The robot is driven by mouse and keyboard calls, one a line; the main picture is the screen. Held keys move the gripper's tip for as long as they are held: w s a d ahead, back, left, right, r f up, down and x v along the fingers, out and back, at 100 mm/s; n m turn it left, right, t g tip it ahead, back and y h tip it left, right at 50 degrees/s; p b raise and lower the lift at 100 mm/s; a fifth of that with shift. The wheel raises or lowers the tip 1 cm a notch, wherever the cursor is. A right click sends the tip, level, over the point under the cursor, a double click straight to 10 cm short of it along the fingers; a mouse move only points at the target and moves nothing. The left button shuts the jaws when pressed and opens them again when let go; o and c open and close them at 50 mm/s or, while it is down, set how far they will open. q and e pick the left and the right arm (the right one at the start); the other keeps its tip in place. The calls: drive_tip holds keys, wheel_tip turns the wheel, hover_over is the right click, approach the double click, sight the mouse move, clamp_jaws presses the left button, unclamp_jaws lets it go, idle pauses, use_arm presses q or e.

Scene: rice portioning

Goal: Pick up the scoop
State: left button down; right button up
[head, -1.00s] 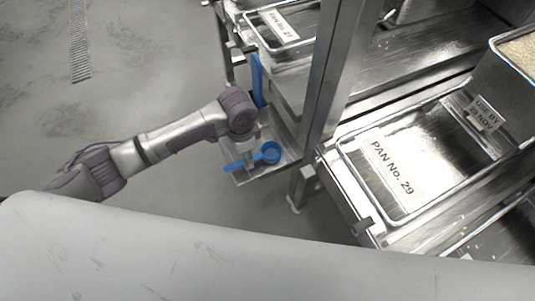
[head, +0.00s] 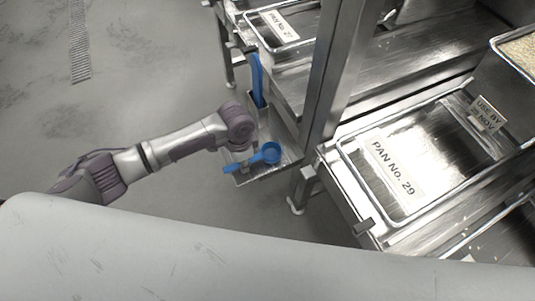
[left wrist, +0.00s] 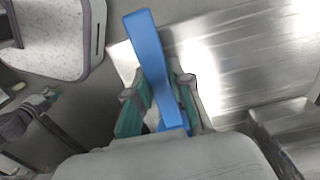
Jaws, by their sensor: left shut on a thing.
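The blue scoop (head: 270,152) shows in the head view, with its round bowl to the right and its handle to the left, over a small metal tray (head: 262,174). My left gripper (head: 246,162) is shut on the handle. In the left wrist view the blue handle (left wrist: 148,48) runs between the two fingers (left wrist: 164,102) of my left gripper; the bowl is not visible there. I cannot tell whether the scoop touches the tray. My right gripper is not in view.
A tall blue utensil (head: 257,80) stands behind the scoop. A metal post (head: 333,70) rises to the right. Pan No. 29 (head: 345,147) sits on the counter at right, near a container of grain (head: 510,75). Open floor lies left.

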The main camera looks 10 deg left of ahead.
use_arm(q)
wheel_tip(320, 180, up, 9)
drive_tip(key=shift+r+p, duration=0.1)
drive_tip(key=shift+p, duration=0.55)
wheel_tip(320, 180, up, 7)
drive_tip(key=p, duration=0.7)
